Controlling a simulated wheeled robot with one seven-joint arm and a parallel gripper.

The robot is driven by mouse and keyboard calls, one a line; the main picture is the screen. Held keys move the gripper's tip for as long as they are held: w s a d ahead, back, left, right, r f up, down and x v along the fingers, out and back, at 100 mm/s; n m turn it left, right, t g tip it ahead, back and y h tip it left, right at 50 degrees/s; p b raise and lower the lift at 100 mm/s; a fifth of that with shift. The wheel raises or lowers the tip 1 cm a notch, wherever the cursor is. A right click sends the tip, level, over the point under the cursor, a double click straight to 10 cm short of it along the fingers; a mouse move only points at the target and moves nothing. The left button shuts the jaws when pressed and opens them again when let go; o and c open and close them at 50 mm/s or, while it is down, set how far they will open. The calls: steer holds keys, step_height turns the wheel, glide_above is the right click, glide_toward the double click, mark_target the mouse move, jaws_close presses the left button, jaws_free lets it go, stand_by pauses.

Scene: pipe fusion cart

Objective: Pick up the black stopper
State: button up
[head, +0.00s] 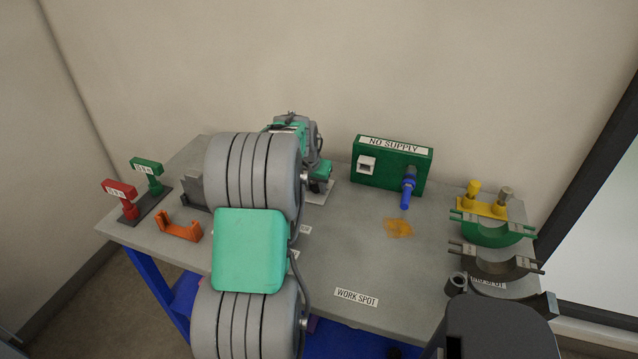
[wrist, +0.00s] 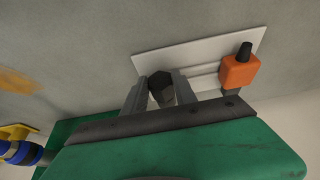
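A black, faceted stopper-like piece (wrist: 161,83) sits between the fingertips of my gripper (wrist: 159,88) in the wrist view, with a greyish cylindrical part below it. The fingers stand close on either side of it, and I cannot tell whether they touch it. In the head view my gripper (head: 318,182) is at the back middle of the table, over a light plate (head: 319,194). My arm hides most of that spot there, and I cannot make out the stopper. The light plate also shows in the wrist view (wrist: 200,50).
An orange block with a black knob (wrist: 240,70) stands beside the fingers at the plate's right end. A green NO SUPPLY box (head: 375,180) with a blue handle stands right of my gripper. Red (head: 119,190) and green stands and an orange bracket (head: 180,226) are left.

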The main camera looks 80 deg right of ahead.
jaws_close()
steer(key=shift+r, duration=0.1)
